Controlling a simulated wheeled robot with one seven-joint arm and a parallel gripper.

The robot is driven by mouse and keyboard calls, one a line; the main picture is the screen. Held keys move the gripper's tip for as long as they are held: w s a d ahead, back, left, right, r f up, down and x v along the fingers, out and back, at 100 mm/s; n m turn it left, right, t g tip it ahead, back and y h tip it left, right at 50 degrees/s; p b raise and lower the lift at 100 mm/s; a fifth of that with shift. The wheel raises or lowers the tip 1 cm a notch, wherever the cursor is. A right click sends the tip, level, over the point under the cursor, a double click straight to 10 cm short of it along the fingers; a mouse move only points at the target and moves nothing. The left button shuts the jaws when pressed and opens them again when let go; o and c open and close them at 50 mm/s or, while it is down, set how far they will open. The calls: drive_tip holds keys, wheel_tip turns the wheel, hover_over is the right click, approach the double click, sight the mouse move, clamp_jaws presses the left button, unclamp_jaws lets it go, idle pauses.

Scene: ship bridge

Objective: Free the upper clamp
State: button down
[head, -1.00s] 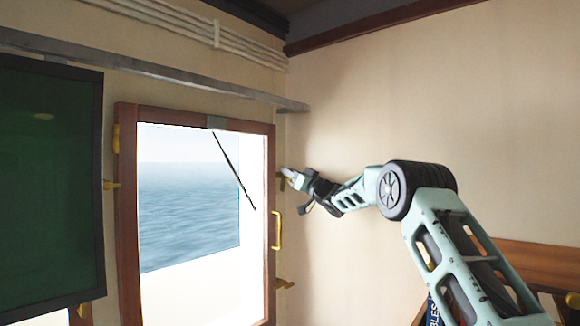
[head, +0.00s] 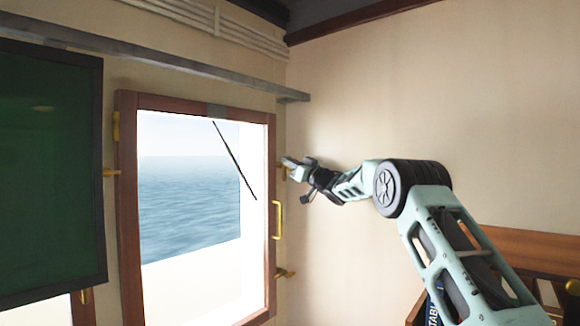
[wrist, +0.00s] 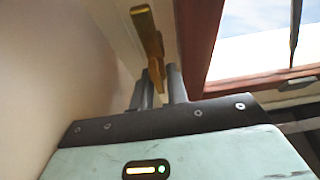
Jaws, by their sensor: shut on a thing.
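The upper clamp (head: 279,165) is a small brass fitting on the right side of the wooden window frame (head: 127,220). In the wrist view the clamp's brass lever (wrist: 145,28) runs down between my two fingers. My gripper (head: 289,162) is at the clamp and shut on this lever, which also shows in the wrist view between the fingertips (wrist: 157,76). The head view shows the clamp small and partly hidden by my fingers, so its exact angle is hard to tell. The lower clamp (head: 285,273) is brass and sits on the same side of the frame.
A brass handle (head: 277,216) stands out between the two clamps. More brass fittings (head: 111,172) are on the left side of the frame. A dark green panel (head: 50,170) hangs at the left. A grey rail (head: 180,73) runs above the window. The right wall is bare.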

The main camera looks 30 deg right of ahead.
drive_tip(key=c, duration=1.5)
unclamp_jaws()
drive_tip(key=shift+s, duration=0.1)
drive_tip(key=b+v, duration=1)
drive_tip(key=v, duration=0.7)
drive_tip(key=shift+s+d, duration=0.15)
